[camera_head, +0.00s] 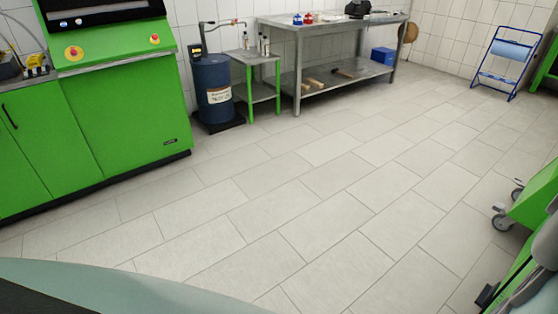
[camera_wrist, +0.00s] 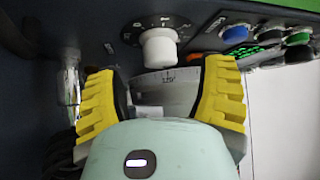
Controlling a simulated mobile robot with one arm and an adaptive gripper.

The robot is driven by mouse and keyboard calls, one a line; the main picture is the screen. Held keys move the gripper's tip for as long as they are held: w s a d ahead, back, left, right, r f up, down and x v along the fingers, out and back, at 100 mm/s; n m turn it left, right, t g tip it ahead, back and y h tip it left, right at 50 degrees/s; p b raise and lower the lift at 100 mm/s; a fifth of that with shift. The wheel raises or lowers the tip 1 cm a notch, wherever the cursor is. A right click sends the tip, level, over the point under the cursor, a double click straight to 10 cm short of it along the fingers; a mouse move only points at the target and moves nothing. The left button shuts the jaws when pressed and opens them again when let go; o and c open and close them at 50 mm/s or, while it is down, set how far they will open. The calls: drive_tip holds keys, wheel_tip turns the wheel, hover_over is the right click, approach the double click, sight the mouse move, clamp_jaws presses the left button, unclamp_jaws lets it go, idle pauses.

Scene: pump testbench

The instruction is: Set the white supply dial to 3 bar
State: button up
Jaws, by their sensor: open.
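The white supply dial (camera_wrist: 158,47) is a round white knob on a dark panel, at the upper middle of the wrist view. A dark scale plate with small light marks (camera_wrist: 172,20) lies behind it; I cannot read which mark the dial points at. My gripper (camera_wrist: 161,82) shows in the wrist view with two yellow ribbed fingers spread apart. It is open and empty, and the dial appears just beyond the gap between the fingertips, not gripped. A pale curved part with angle-like markings (camera_wrist: 168,78) shows between the fingers. The dial cannot be made out in the head view.
Blue (camera_wrist: 234,34), green and black buttons sit right of the dial, close to the right finger. In the head view, a green cabinet (camera_head: 125,125) stands left, a blue drum (camera_head: 212,85) and steel bench (camera_head: 340,30) behind. The tiled floor (camera_head: 300,200) is clear.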

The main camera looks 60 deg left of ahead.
drive_tip(key=v, duration=0.7)
drive_tip(key=shift+s+a, duration=0.2)
